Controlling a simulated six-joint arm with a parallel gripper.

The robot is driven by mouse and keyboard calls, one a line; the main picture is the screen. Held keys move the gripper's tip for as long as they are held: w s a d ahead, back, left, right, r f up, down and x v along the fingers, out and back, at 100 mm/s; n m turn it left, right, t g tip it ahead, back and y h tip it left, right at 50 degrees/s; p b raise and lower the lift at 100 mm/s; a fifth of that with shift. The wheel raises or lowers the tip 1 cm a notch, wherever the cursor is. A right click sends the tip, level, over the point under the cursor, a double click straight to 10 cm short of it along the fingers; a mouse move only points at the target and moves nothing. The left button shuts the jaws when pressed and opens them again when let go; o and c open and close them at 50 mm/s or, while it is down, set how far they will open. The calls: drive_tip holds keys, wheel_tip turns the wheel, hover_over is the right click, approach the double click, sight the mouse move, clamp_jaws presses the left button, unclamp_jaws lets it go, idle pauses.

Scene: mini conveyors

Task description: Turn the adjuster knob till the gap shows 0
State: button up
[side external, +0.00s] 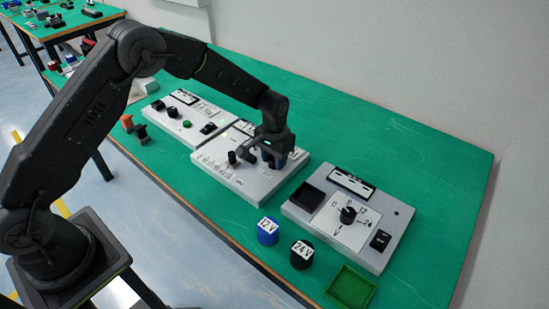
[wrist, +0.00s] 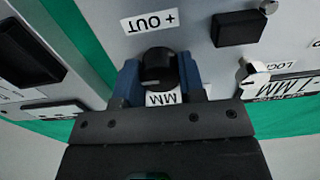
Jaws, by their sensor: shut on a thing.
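The adjuster knob (wrist: 157,70) is round and black with a pale pointer line, on the middle grey panel (side external: 237,186). In the wrist view it sits between the blue fingers of my gripper (wrist: 160,82), which is shut on it. A "+ OUT" label (wrist: 149,21) and an "MM" label (wrist: 163,99) lie on either side of it. The gap display (wrist: 290,87) is upside down and partly cut off; it seems to read 1 MM with a sign I cannot make out surely. In the side view my gripper (side external: 273,158) covers the knob.
A black block (wrist: 239,28) and a small metal post (wrist: 248,72) near a "LOCK" label stand beside the knob. Another panel (side external: 290,208) with a dial is on the right, one (side external: 168,114) at the left. The 12V (side external: 267,236) and 24V (side external: 301,260) cylinders and a green tray (side external: 351,286) stand in front.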

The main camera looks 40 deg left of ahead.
idle(0.4)
drive_tip(key=o, duration=0.9)
drive_tip(key=shift+r, duration=0.15)
wheel_tip(320, 180, up, 14)
drive_tip(key=shift+f, duration=0.2)
